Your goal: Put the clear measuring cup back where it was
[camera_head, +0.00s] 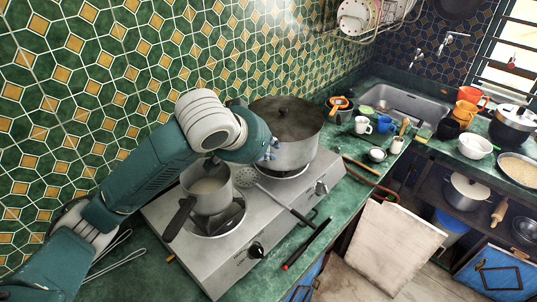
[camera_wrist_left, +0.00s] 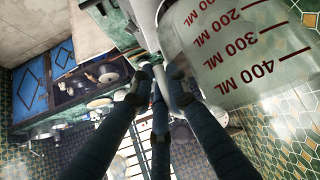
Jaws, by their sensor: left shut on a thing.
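The clear measuring cup (camera_wrist_left: 245,45) with red ML markings fills the upper right of the left wrist view, tilted in the picture. My left gripper (camera_wrist_left: 158,82) is shut on it, with its dark fingers closed at the cup's side; the exact contact is hard to see. In the head view, my left gripper (camera_head: 268,150) is in front of the large lidded pot, above the hotplate. I cannot make out the cup there; my arm seems to hide it. My right gripper is not in view.
The gas hotplate (camera_head: 228,258) carries a saucepan (camera_head: 207,196) with pale contents and the large pot (camera_head: 294,150). A skimmer (camera_head: 246,177) lies across its front. Mugs and small items crowd the counter before the sink (camera_head: 400,104). Green counter (camera_head: 335,205) shows at right of the hotplate.

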